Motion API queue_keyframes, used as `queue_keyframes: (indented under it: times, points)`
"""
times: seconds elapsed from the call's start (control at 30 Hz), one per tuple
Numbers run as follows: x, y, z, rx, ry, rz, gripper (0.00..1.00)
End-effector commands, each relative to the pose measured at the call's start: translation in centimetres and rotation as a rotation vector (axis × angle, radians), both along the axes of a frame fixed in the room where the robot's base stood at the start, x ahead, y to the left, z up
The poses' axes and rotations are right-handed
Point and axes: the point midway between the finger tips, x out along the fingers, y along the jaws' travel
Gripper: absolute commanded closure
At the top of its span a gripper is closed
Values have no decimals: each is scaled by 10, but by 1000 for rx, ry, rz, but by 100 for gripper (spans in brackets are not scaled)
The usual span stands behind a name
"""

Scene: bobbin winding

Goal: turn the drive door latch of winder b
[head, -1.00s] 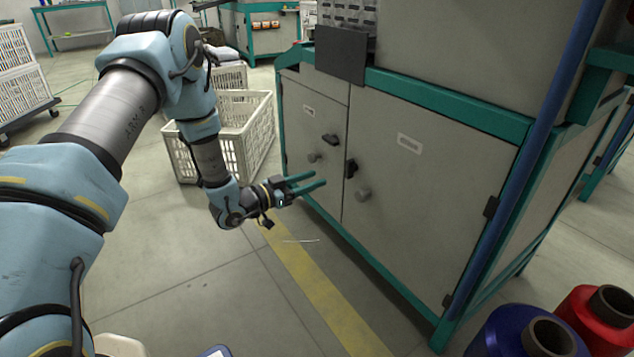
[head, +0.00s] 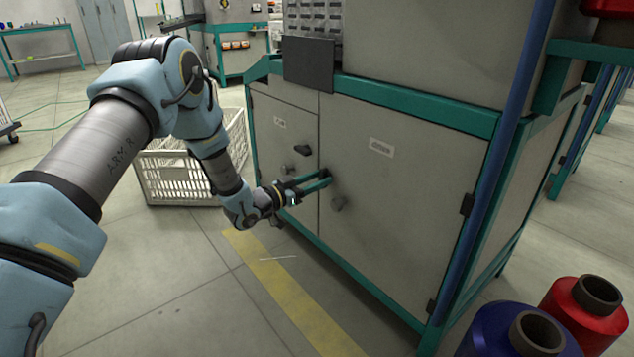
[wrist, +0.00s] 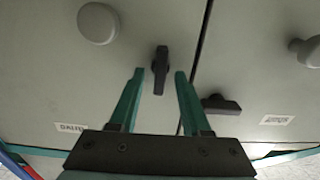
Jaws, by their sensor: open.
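The winder's cabinet has two grey doors, a narrow left door (head: 277,125) and a wide right door (head: 410,190). The right door's dark latch (wrist: 161,70) stands upright in the wrist view, between my open fingertips and apart from both. In the head view my fingers largely hide this latch. My gripper (head: 323,179) is open and empty, reaching the right door near its left edge; its two teal fingers (wrist: 159,78) also show in the wrist view. The left door's latch (head: 302,150) lies crosswise, and shows right of my fingers in the wrist view (wrist: 221,103).
A round knob (head: 338,204) sits below the right latch, and another knob (head: 292,197) is on the left door. A white crate (head: 180,178) stands behind my arm. Blue (head: 485,335) and red (head: 570,308) spools are at the lower right. Floor before the cabinet is mostly clear.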

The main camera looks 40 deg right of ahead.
Motion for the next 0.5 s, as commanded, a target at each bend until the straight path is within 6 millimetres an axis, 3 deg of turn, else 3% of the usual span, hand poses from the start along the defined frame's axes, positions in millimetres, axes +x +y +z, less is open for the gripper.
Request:
queue_keyframes:
  times: [0.2,0.5]
  points:
    - [0,0,0,0,0,0,54]
    - [0,0,0,0,-1,1,87]
